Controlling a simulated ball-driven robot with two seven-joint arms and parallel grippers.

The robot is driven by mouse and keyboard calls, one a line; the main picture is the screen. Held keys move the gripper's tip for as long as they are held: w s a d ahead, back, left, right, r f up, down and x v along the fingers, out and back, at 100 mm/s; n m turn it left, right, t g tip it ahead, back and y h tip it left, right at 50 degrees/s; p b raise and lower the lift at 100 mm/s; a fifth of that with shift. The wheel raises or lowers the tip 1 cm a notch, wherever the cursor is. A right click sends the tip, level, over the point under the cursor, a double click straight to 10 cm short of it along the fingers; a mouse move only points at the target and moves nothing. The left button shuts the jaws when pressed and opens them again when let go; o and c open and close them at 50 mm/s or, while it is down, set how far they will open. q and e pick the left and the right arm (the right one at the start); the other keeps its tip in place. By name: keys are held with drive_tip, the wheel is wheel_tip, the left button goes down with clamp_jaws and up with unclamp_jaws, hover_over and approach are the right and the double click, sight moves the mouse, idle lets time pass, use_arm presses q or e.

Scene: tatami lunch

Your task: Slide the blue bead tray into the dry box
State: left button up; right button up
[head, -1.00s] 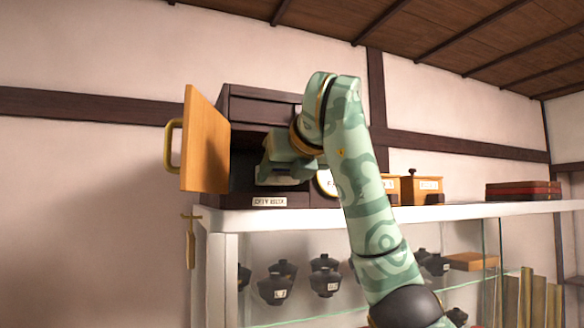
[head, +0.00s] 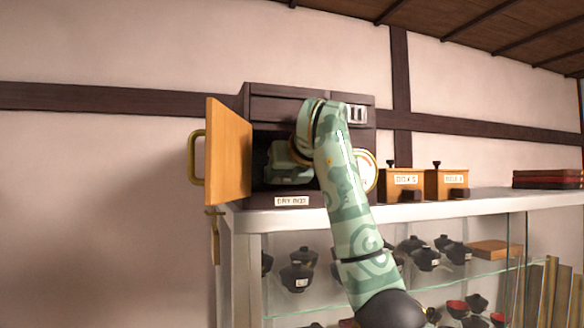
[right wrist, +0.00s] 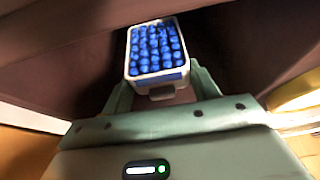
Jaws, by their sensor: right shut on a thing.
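The dry box (head: 265,108) is a dark wooden cabinet on the white-topped shelf, with a label on its front edge. Its orange door (head: 228,152) stands open to the left. My right gripper (head: 289,166) reaches into the open compartment. In the right wrist view its fingers (right wrist: 162,93) are shut at the near end of the blue bead tray (right wrist: 131,66), by its small handle. The tray is a pale box full of blue beads, lying ahead of the gripper between dark inner walls. In the head view my gripper and arm hide the tray. My left gripper is out of view.
Two orange boxes (head: 404,181) with dark knobs stand right of the dry box, beyond a round dial (head: 369,171). Dark red boxes (head: 546,178) lie at the far right. Lidded black bowls (head: 297,278) stand behind glass below. The brass door handle (head: 194,158) sticks out left.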

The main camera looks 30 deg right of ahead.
drive_tip(key=shift+w, duration=0.15)
drive_tip(key=shift+f+b, duration=0.45)
drive_tip(key=shift+f, duration=0.2)
idle(0.4)
drive_tip(key=o, duration=1.1)
drive_tip(key=b+v, duration=0.4)
drive_tip(key=v, duration=1.2)
drive_tip(key=shift+f+b, duration=0.1)
drive_tip(key=shift+b, duration=0.25)
